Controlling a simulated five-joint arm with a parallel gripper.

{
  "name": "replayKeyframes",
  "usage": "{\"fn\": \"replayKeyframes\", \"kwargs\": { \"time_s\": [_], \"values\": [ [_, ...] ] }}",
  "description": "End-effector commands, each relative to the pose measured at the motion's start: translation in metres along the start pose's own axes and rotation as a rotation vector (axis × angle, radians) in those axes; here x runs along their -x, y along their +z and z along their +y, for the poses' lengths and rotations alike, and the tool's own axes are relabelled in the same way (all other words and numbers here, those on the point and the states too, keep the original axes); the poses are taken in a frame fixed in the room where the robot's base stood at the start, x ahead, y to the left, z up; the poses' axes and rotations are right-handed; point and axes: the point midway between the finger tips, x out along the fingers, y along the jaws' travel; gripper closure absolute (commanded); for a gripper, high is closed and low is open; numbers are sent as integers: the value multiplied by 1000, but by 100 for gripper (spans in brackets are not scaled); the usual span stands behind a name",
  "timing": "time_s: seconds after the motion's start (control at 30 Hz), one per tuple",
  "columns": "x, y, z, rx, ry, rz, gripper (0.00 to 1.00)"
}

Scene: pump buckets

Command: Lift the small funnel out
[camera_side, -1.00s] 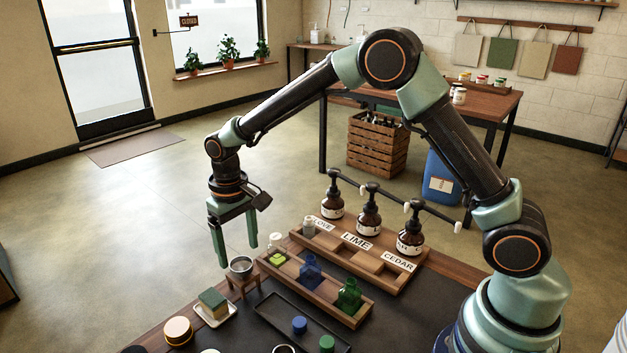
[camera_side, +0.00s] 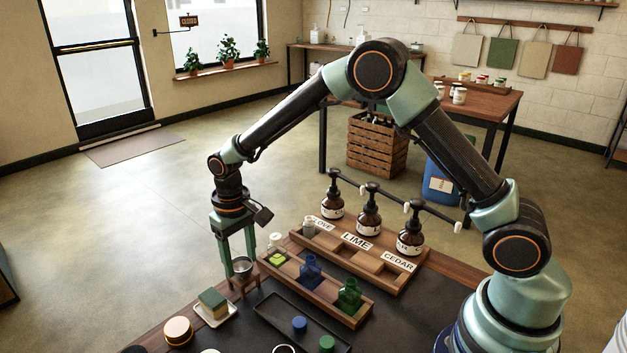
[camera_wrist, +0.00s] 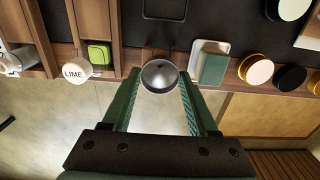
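The small funnel (camera_side: 242,265) is a grey metal cone sitting upright in a little wooden stand (camera_side: 243,284) at the table's left edge. In the wrist view the funnel (camera_wrist: 160,76) shows from above, its round mouth between my fingertips. My gripper (camera_side: 238,268) points down with its two green fingers on either side of the funnel. In the wrist view my gripper (camera_wrist: 159,84) is open; whether either finger touches the funnel I cannot tell. The funnel's spout is hidden.
A green sponge (camera_side: 212,301) on a white dish stands close in front of the stand. A wooden rack with a blue bottle (camera_side: 310,271) and a green bottle (camera_side: 349,296) lies to the right. Pump bottles (camera_side: 369,217) stand behind it. Open floor lies left.

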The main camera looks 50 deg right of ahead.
Motion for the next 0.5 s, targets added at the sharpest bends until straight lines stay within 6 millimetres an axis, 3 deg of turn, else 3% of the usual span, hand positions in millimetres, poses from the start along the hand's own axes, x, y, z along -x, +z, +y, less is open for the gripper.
{"fn": "replayKeyframes", "kwargs": {
  "time_s": [0.5],
  "values": [
    [21, -1, 0, 0, -1, 3, 76]
  ]
}}
